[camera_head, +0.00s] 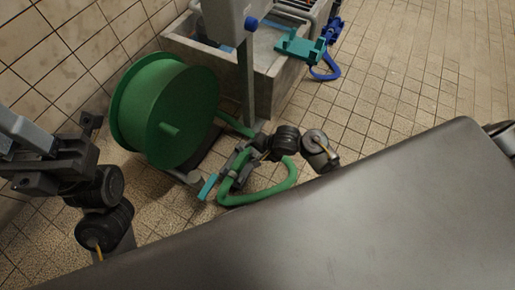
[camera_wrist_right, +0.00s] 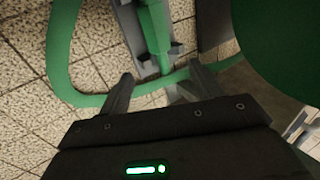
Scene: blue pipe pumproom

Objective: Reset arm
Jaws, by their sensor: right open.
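My right gripper (camera_head: 243,160) is over the floor just right of the green hose reel (camera_head: 163,112), above a loop of green hose (camera_head: 262,196). In the right wrist view its fingers (camera_wrist_right: 160,82) are apart. The hose (camera_wrist_right: 62,50) passes across beyond the fingertips, and I cannot tell whether it touches them. A green piece in a grey holder (camera_wrist_right: 157,32) lies just ahead. My left gripper (camera_head: 48,168) is at the left edge of the head view, apart from the reel. Its fingertips are not clear.
A stone trough (camera_head: 281,82) stands behind the reel, with a grey post (camera_head: 247,85) in front. A teal piece (camera_head: 300,45) and a blue hose (camera_head: 328,70) are at its right end. Tiled wall is at left. Tiled floor at right (camera_head: 410,80) is clear.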

